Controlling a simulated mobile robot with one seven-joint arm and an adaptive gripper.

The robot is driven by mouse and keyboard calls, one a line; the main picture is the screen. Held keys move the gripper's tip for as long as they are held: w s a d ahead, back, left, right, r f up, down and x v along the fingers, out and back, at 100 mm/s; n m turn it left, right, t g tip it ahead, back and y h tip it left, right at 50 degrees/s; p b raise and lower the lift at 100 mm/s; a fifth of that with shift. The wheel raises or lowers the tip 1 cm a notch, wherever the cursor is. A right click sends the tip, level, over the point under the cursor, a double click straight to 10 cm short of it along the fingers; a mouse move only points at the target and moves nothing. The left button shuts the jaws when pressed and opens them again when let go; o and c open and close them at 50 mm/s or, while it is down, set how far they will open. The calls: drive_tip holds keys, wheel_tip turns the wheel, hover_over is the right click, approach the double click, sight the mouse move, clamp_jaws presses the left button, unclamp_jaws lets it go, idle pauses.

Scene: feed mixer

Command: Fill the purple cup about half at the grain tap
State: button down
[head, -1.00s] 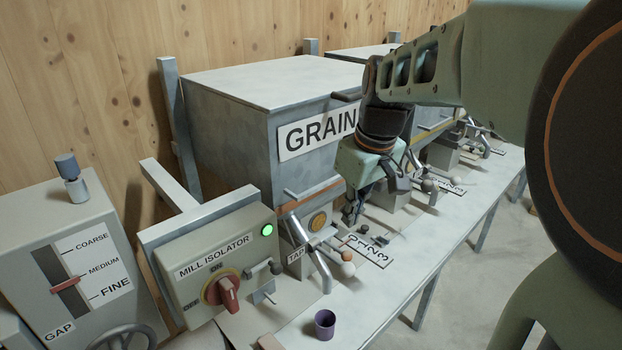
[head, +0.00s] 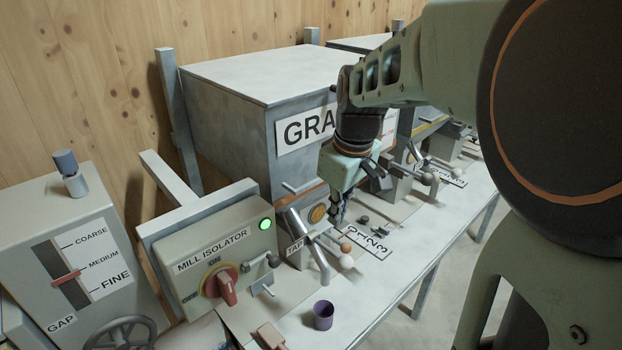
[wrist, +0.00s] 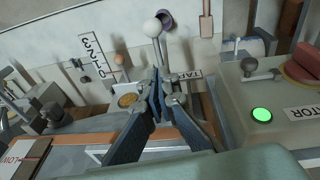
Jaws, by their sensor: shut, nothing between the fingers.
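The purple cup (head: 323,316) stands upright on the bench in front of the grain tap's slanted spout (head: 318,262); its inside is dark and I cannot tell its contents. The cup also shows at the top of the wrist view (wrist: 167,20). My gripper (head: 336,214) is shut and empty, above the bench beside the tap. Its fingers (wrist: 163,82) meet in the wrist view, apart from the cup, and hide part of the tap.
The grey grain hopper (head: 235,145) stands behind the tap. The mill isolator box (head: 225,255), with a red knob and lit green lamp, is left of it. A numbered plate (head: 364,243) and another tap station lie to the right. A brownish block (head: 271,336) lies left of the cup.

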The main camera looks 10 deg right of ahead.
hover_over(346, 261)
drive_tip(key=w+a, duration=0.3)
drive_tip(key=s+x, duration=0.1)
drive_tip(key=x, duration=0.5)
drive_tip(key=shift+s+d+f+p, duration=0.25)
drive_tip(key=shift+s+d+f, duration=0.2)
drive_tip(key=shift+d+f, duration=0.25)
drive_tip(key=shift+s+d+f+p, duration=0.2)
drive_tip(key=shift+s+d+f, duration=0.25)
drive_tip(key=shift+f, duration=0.35)
drive_tip(key=shift+d, duration=0.1)
drive_tip(key=f+b, duration=0.1)
drive_tip(key=b, duration=0.2)
drive_tip(key=f+t+b, duration=0.1)
drive_tip(key=b, duration=0.2)
drive_tip(key=shift+s+d+y, duration=0.15)
drive_tip(key=shift+s+y, duration=0.05)
drive_tip(key=shift+y, duration=0.2)
drive_tip(key=f+b, duration=0.1)
drive_tip(key=b, duration=0.1)
drive_tip(key=f+b, duration=0.2)
drive_tip(key=b, duration=0.1)
drive_tip(key=shift+s+d, duration=0.15)
drive_tip(key=shift+s, duration=0.15)
